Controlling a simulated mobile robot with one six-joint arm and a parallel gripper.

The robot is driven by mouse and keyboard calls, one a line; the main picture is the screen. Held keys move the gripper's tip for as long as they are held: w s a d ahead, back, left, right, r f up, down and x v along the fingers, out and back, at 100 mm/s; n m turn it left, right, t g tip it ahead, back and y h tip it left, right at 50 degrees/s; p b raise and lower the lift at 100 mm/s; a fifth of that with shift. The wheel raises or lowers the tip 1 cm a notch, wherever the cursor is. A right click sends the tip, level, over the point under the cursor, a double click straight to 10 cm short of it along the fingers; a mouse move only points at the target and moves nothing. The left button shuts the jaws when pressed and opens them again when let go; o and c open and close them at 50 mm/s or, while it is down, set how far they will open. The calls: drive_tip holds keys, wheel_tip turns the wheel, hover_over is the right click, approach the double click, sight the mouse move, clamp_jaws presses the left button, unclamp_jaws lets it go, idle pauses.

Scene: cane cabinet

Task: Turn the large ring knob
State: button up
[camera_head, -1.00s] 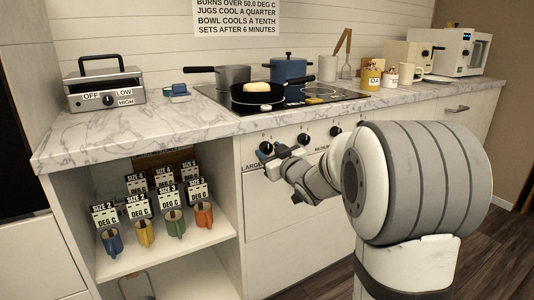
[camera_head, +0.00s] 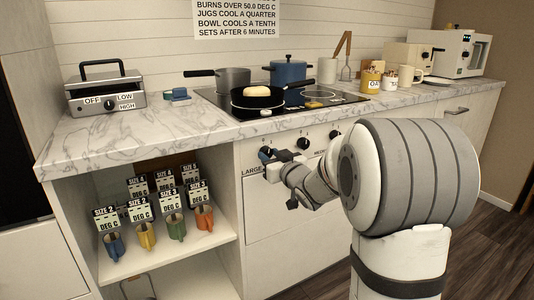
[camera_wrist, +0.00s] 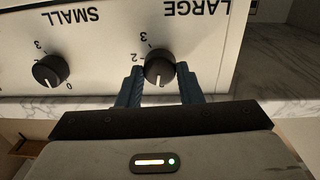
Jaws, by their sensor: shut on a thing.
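The large ring knob (camera_wrist: 159,68) is a round black knob with a white pointer mark, under the upside-down word LARGE in the wrist view. My gripper (camera_wrist: 160,88) has a blue finger on each side of it and is shut on it.
The small knob (camera_wrist: 50,70) sits beside it in the wrist view. A black pan (camera_head: 257,104) with a pale item, a grey pot (camera_head: 233,79) and a blue pot (camera_head: 288,70) stand on the hob. Several coloured jugs (camera_head: 145,235) stand on the open shelf at left.

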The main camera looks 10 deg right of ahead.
drive_tip(key=m+p, duration=0.4)
drive_tip(key=shift+a, duration=0.1)
drive_tip(key=m+p, duration=0.4)
drive_tip(key=m, duration=0.1)
drive_tip(key=shift+s+g, duration=0.1)
drive_tip(key=shift+g, duration=0.3)
drive_tip(key=m+p, duration=0.3)
drive_tip(key=m, duration=0.1)
drive_tip(key=shift+f+m+y+p, duration=0.15)
drive_tip(key=shift+m+y+p, duration=0.15)
drive_tip(key=shift+m+p, duration=1.4)
drive_tip(key=shift+m, duration=0.5)
drive_tip(key=o, duration=0.9)
drive_tip(key=shift+o, duration=0.3)
drive_tip(key=shift+d, duration=0.2)
